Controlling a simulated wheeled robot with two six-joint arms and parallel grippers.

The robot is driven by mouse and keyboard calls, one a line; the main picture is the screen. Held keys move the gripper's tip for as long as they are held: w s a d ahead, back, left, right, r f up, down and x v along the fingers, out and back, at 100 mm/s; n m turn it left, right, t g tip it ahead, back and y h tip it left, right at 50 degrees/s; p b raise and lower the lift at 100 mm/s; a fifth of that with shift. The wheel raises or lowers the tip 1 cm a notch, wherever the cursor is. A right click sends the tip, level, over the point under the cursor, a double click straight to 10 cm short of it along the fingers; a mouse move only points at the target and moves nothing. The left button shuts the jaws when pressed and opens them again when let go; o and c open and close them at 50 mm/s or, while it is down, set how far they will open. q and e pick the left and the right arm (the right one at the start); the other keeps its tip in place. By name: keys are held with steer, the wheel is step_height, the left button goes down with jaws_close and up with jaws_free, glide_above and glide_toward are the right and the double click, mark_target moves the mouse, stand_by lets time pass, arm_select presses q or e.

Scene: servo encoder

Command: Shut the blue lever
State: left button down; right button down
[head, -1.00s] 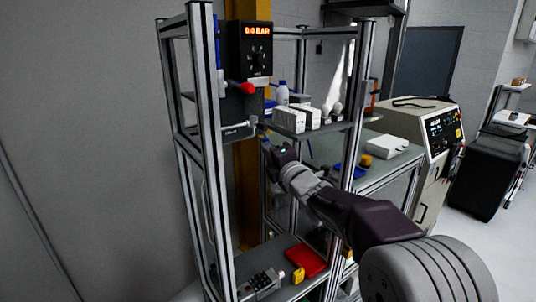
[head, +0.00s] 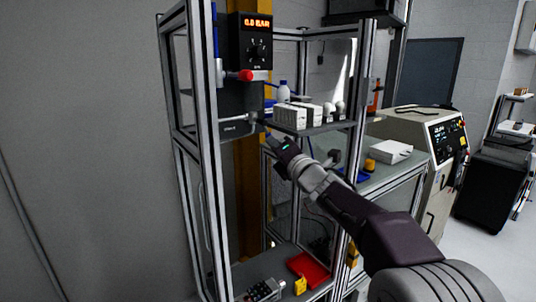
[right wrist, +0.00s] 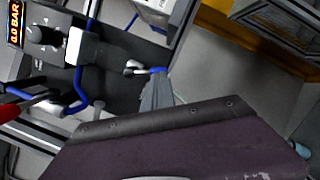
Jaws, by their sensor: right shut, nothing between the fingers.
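A blue upright part (head: 215,30) shows on the rack's front left post, beside the black pressure display; I cannot tell if it is the lever. In the right wrist view a curved blue part (right wrist: 81,102) lies by the metal rod, and a small blue piece with a pale end (right wrist: 157,70) shows just past my gripper. Which of these is the blue lever is unclear. My right gripper (head: 270,141) is shut and empty, below the rack's middle shelf. Its grey tip (right wrist: 156,95) shows close to the small blue piece; contact cannot be told. My left gripper is out of view.
The black display (head: 255,27) reads about 0.0 BAR, with a red knob (head: 246,75) below it. The rack's left post (head: 204,140) stands left of my gripper. Pale boxes (head: 290,116) stand on the shelf above it. A red box (head: 308,268) lies on the bottom shelf.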

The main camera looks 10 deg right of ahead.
steer(key=shift+w+d+n+b, duration=0.1)
steer(key=shift+d+n+b, duration=0.25)
steer(key=shift+n+b, duration=0.45)
steer(key=shift+w+d+r+n+y+b, duration=0.15)
steer(key=shift+d+n+y+b, duration=0.25)
steer(key=shift+n, duration=0.5)
steer(key=shift+w+d+r+n+t+y+b, duration=0.1)
steer(key=shift+d+r+n+t+y+b, duration=0.1)
steer(key=shift+n+b, duration=0.45)
steer(key=shift+w+d+r+n+t+y+b, duration=0.1)
steer(key=shift+d+n+y+b, duration=0.2)
steer(key=shift+n, duration=0.55)
steer(key=shift+w+d+r+n+y+b, duration=0.1)
steer(key=shift+r+n+b, duration=0.1)
steer(key=shift+n, duration=0.3)
steer(key=shift+s+d+r+n+y+b, duration=0.1)
steer(key=shift+n+b, duration=0.15)
steer(key=shift+n, duration=0.25)
steer(key=shift+w+d+r+n+y+b, duration=0.1)
steer(key=shift+n+b, duration=0.1)
steer(key=shift+n, duration=0.3)
steer(key=shift+w+d+r+n+y, duration=0.15)
steer(key=shift+r+n, duration=0.1)
steer(key=shift+n, duration=0.35)
steer(key=shift+s+d+r+n+y, duration=0.15)
steer(key=shift+r+n, duration=0.1)
steer(key=shift+n, duration=0.35)
stand_by(0.4)
